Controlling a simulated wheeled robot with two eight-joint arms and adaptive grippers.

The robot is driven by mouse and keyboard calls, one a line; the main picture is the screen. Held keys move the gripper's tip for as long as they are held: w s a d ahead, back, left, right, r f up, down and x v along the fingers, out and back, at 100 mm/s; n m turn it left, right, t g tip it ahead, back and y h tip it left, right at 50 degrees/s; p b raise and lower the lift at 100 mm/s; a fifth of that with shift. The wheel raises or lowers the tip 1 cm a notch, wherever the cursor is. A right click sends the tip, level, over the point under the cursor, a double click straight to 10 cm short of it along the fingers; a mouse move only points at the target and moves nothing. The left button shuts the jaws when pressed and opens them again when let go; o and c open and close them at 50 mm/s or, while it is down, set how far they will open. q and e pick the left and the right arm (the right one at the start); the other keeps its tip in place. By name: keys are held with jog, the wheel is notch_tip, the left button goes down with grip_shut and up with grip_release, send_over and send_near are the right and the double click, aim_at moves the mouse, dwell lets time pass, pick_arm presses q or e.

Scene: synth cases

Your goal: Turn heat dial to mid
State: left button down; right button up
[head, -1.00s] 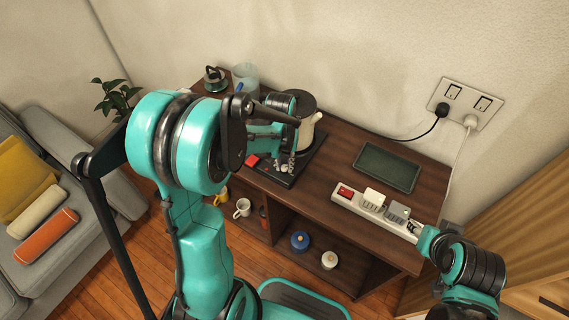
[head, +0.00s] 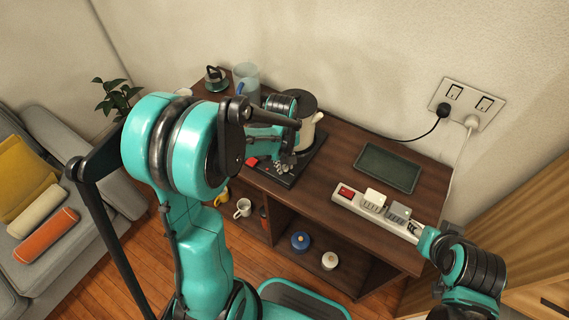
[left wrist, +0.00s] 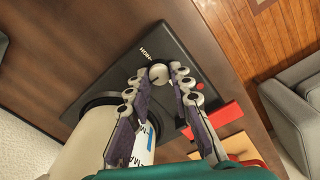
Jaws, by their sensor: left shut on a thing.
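The heat dial (left wrist: 158,75) is a small pale round knob on the black hot plate (left wrist: 185,45), with a white label reading like "HIGH" beside it. My left gripper (left wrist: 160,80) is shut on the dial, one finger on each side of it. In the head view my left gripper (head: 283,167) is at the hot plate's front edge, and the dial is hidden behind its fingers. A cream pot with a dark lid (head: 302,103) stands on the hot plate. My right gripper (head: 424,240) is by the power strip's right end; its finger state is unclear.
A white power strip (head: 350,203) with a red switch and plugs lies along the cabinet's front edge. A dark tray (head: 387,167) lies behind it. A red object (left wrist: 218,120) is close beside my left fingers. A glass jug (head: 246,80) stands at the back left.

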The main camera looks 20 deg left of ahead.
dwell(0.3)
pick_arm(q)
jog(key=c, duration=1.3)
grip_release()
jog(key=shift+c, duration=0.2)
jog(key=shift+r, duration=0.1)
notch_tip(320, 180, up, 12)
jog(key=shift+s+a, duration=0.15)
jog(key=shift+s, duration=0.1)
jog(key=s+d+r+m+t, duration=0.1)
jog(key=s+d+m+t, duration=0.4)
jog(key=s+m, duration=0.5)
jog(key=shift+s+d+m+t, duration=0.15)
jog(key=shift+s+m+t, duration=0.25)
jog(key=shift+s+t, duration=0.4)
